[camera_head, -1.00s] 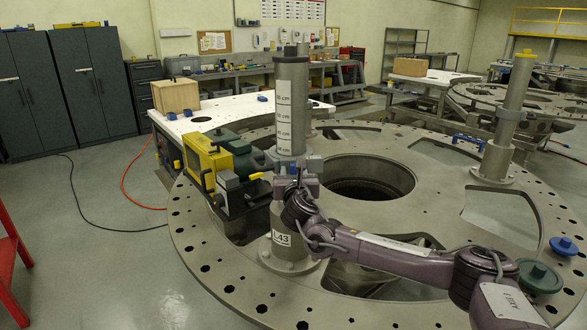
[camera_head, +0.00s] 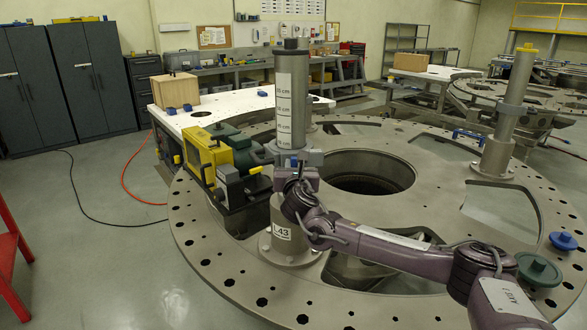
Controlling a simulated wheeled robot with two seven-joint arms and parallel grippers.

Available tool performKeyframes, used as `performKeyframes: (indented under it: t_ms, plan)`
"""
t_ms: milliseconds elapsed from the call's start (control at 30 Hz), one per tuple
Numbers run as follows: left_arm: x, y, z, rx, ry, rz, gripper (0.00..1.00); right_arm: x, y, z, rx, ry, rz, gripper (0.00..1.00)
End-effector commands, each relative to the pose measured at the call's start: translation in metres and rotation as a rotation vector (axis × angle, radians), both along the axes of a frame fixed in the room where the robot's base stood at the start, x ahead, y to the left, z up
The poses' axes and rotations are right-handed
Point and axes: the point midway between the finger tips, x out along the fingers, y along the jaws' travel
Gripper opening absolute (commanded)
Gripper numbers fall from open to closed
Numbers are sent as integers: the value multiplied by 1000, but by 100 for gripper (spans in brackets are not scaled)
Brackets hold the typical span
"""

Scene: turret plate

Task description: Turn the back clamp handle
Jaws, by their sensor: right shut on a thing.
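The front post (camera_head: 291,100) is a grey marked cylinder standing upright on the turret plate (camera_head: 215,262). A grey clamp (camera_head: 268,152) with small blue parts wraps around it at mid-height. My right gripper (camera_head: 294,172) is at the near side of this clamp, just below its collar, and is shut on what looks like a clamp handle. The gripper and wrist hide most of the handle, so its angle cannot be told. A second post (camera_head: 512,95) with a yellow cap and grey clamp stands farther right, untouched. My left gripper is out of view.
A yellow and green machine (camera_head: 215,160) stands close to the left of the front post. The plate has a large central hole (camera_head: 360,172) and cutouts.

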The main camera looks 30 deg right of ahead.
Motion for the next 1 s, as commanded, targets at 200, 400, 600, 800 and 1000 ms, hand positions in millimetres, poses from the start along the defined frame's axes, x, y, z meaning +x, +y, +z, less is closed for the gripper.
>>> performKeyframes:
  t_ms: [200, 400, 600, 800, 1000]
  plan:
    - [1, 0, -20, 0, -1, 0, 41, -1, -1, -5, 121, -70, 0, 0]
    - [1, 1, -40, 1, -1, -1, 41, -1, -2, -6, 280, -160, 0, 0]
    - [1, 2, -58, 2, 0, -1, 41, -1, -2, -5, 447, -254, 1, 0]
    - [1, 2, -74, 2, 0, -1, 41, -2, -3, -6, 613, -347, 0, 0]
    - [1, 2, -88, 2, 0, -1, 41, -2, -4, -7, 779, -440, -2, 0]
